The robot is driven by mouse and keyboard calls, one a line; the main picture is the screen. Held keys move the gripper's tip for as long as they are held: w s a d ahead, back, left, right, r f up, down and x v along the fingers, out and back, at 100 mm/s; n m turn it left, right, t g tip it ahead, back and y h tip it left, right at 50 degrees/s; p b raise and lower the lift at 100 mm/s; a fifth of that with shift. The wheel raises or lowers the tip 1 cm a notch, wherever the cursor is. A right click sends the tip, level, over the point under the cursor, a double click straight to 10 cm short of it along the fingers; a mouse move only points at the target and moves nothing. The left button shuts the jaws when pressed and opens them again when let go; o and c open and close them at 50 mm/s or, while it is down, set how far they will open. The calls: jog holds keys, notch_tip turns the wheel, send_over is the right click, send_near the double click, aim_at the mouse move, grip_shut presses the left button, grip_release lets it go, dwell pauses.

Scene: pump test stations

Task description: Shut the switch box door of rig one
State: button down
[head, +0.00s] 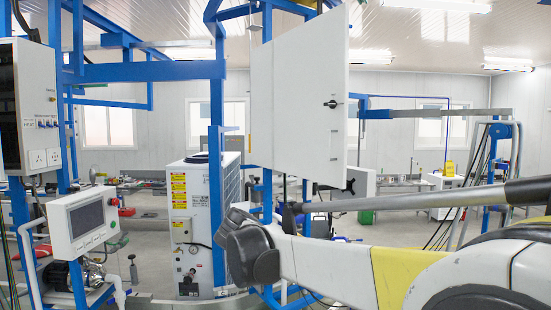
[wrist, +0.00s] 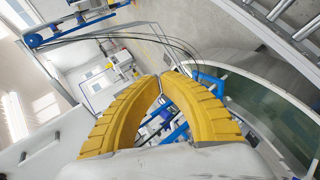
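The white switch box (head: 261,105) hangs on the blue frame in the upper middle of the head view. Its white door (head: 305,90) shows as a large flat panel, seen at a slant, with a black handle (head: 331,104) near its right edge. How far the door stands from the box is hard to tell. My gripper (wrist: 161,77) shows in the wrist view, its two yellow ribbed fingers meeting at the tips with nothing seen between them. I cannot make out the gripper clearly in the head view. A white surface with small dark marks lies left of the fingers in the wrist view.
A control screen (head: 85,222) and an open-fronted socket panel (head: 38,110) are at the left. A white labelled unit (head: 192,225) stands behind the blue frame. Blue posts (head: 217,130) rise near the box. A curved glass-like wall (wrist: 265,115) is at right in the wrist view.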

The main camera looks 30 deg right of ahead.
jog(key=w+d+r+g+h+p, duration=0.1)
jog(key=w+d+r+h+p, duration=0.1)
jog(key=w+r+h+p, duration=0.5)
jog(key=w+d+r+g+p, duration=0.1)
jog(key=w+d+r+p, duration=0.15)
jog(key=w+r, duration=0.55)
jog(key=p, duration=0.4)
send_near(335, 176)
jog(key=shift+m, duration=0.4)
jog(key=d, duration=0.5)
jog(key=w+d, duration=0.1)
jog(key=d, duration=0.1)
jog(key=shift+d, duration=0.6)
